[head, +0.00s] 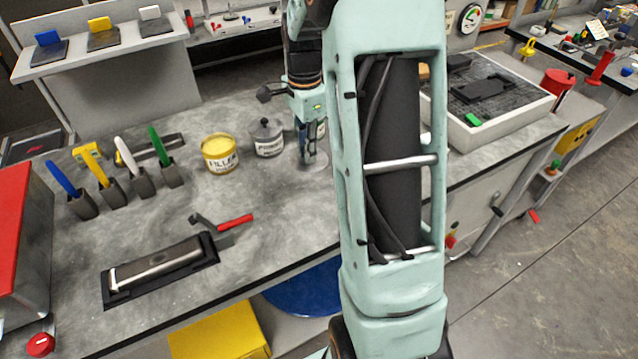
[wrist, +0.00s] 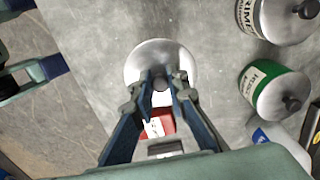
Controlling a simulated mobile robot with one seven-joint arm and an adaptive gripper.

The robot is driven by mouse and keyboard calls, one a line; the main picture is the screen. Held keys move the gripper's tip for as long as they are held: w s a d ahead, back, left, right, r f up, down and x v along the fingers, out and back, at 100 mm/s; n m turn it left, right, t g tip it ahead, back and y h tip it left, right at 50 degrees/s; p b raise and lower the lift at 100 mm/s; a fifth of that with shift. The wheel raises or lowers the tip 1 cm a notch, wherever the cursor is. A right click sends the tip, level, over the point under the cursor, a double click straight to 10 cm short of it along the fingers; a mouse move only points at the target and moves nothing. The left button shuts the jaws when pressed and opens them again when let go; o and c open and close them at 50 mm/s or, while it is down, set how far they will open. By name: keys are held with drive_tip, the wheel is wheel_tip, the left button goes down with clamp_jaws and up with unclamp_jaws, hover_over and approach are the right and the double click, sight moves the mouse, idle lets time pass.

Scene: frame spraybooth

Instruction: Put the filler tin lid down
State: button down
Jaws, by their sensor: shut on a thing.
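The filler tin (head: 220,155) is yellow and stands on the bench. Its top is uncovered and yellow filler shows inside. The filler tin lid (head: 313,166) is a round silver disc, right of the grey primer tin. In the wrist view the lid (wrist: 136,62) lies flat under my fingers. My gripper (wrist: 160,80) is shut on the dark knob at the lid's middle. In the head view my gripper (head: 309,150) points down over the lid, partly hiding it. The lid is at or very near the bench top; I cannot tell if it touches.
The lidded primer tin (head: 267,138) stands just left of my gripper. A green resin tin (wrist: 278,92) stands close by. A red and white thing (wrist: 157,125) shows between my fingers.

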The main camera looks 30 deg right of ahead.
sight(317, 167)
drive_tip(key=s+f, duration=0.2)
drive_tip(key=f, duration=0.1)
drive_tip(key=s+f, duration=0.1)
drive_tip(key=shift+s+d+f, duration=0.2)
drive_tip(key=shift+d, duration=0.2)
drive_tip(key=f, duration=0.1)
drive_tip(key=s+f, duration=0.1)
drive_tip(key=f, duration=0.1)
drive_tip(key=shift+d+f, duration=0.1)
drive_tip(key=shift+w+f, duration=0.15)
drive_tip(key=shift+f, duration=0.2)
drive_tip(key=shift+f, duration=0.15)
drive_tip(key=c, duration=1.9)
unclamp_jaws()
wheel_tip(317, 167, up, 12)
drive_tip(key=shift+r, duration=0.15)
drive_tip(key=shift+w, duration=0.1)
